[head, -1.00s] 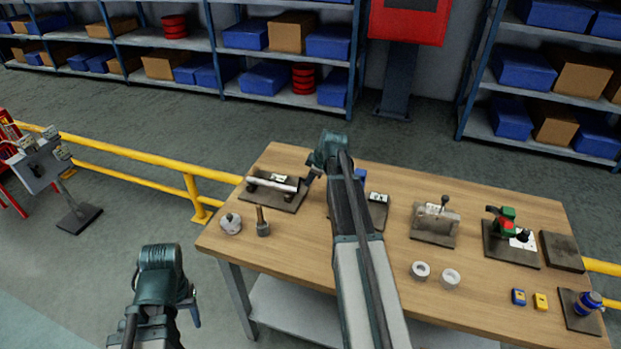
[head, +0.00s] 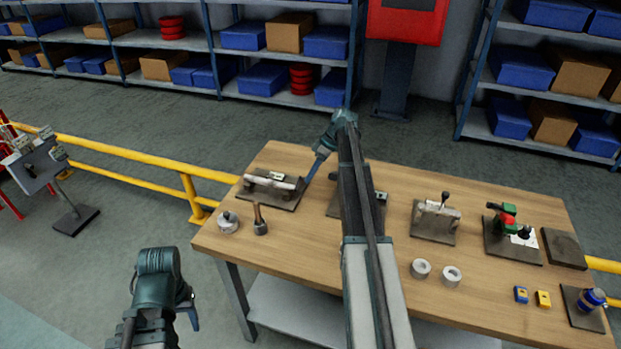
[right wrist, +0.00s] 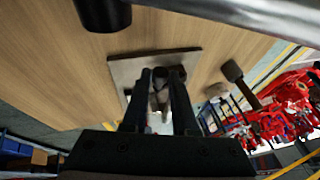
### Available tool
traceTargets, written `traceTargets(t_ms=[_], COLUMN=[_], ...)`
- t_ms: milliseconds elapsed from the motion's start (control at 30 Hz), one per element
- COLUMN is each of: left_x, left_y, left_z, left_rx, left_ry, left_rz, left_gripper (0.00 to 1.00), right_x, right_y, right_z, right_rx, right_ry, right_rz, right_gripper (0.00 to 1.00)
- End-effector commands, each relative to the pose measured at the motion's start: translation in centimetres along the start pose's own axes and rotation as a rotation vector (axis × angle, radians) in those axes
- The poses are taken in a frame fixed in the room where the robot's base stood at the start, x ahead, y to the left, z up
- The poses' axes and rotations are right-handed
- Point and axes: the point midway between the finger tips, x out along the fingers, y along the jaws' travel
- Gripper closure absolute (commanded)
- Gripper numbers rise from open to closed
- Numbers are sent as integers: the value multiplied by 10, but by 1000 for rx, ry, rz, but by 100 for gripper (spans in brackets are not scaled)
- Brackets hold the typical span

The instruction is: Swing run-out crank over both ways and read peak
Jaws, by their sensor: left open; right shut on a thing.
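The run-out fixture stands at the back left of the table in the head view: a light shaft (head: 262,183) lies over a dark base plate (head: 284,201), with a small pale dial (head: 277,175) behind it. My right gripper (head: 307,178) reaches down to the shaft's right end. In the right wrist view its fingers (right wrist: 164,82) are shut on a dark crank part (right wrist: 173,74) above the plate (right wrist: 122,72). The fingers hide most of the crank, and the dial's reading is too small to make out. My left gripper (head: 191,312) is open and empty, left of the table.
A yellow rail (head: 130,152) runs behind. My right arm hides part of the middle plate.

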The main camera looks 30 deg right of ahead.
Motion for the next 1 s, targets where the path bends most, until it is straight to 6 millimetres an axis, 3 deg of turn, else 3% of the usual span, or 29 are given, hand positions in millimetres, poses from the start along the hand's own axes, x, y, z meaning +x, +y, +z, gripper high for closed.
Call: traceTargets(t_ms=[100, 400, 1000], left_x=[13, 28, 30], left_y=[1, 3, 3], left_z=[-1, -2, -2], left_rx=[0, 0, 0], left_ry=[0, 0, 0], left_rz=[0, 0, 0], left_gripper=[43, 43, 43], right_x=[6, 9, 8], right_y=[8, 11, 10], right_z=[2, 3, 4], right_rx=[29, 75, 89], right_ry=[-1, 0, -2], right_rz=[-70, -183, -214], right_gripper=[100, 100, 100])
